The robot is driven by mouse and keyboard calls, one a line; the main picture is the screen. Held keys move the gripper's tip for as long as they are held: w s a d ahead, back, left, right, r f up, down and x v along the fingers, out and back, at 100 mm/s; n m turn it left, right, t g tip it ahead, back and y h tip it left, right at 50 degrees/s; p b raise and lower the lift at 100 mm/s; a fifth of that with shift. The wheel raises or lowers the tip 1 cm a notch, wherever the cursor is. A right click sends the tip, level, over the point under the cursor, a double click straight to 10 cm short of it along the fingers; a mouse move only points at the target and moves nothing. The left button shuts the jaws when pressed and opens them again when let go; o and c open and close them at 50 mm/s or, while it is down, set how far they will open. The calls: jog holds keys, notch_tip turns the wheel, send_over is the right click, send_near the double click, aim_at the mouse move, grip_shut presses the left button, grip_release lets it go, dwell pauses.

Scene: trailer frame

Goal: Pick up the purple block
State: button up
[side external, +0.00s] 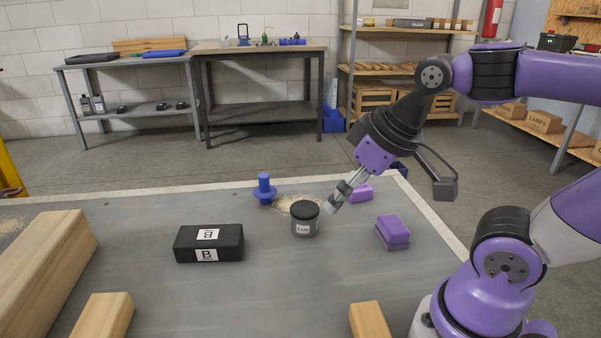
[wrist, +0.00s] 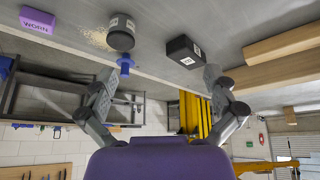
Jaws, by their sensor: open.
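Two purple blocks show in the side external view. One purple block (side external: 393,232) lies on the grey table right of the jar; the other purple block (side external: 361,193) lies farther back, just behind my gripper. My gripper (side external: 333,204) is open and empty, tilted down to the left, near the jar's right side in the picture. In the wrist view its fingers (wrist: 158,75) stand wide apart with nothing between them.
A dark-lidded grey jar (side external: 305,220) stands beside some spilled grains (side external: 290,204). A blue knobbed part (side external: 264,189) stands behind it. A black box (side external: 209,243) and wooden beams (side external: 45,265) lie to the left. A short wood piece (side external: 369,321) lies in front.

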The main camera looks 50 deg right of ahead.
jog(key=shift+s+a+f, duration=0.2)
jog(key=shift+s+f, duration=0.05)
jog(key=shift+f, duration=0.05)
jog(key=w+d+r+m+g, duration=0.2)
jog(key=w+d+r, duration=0.1)
jog(key=w+d, duration=0.3)
jog(key=m+g, duration=0.4)
jog(key=m, duration=0.2)
send_over(364, 192)
jog(key=w+d, duration=0.1)
jog(key=w, duration=0.2)
notch_tip(364, 192, down, 14)
jog(key=shift+s+d+f, duration=0.1)
jog(key=shift+d+f, duration=0.05)
jog(key=shift+f, duration=0.05)
jog(key=f, duration=0.5)
jog(key=shift+s+d+f, duration=0.1)
jog(key=shift+s+f, duration=0.1)
jog(key=shift+f, duration=0.15)
jog(key=c, duration=1.1)
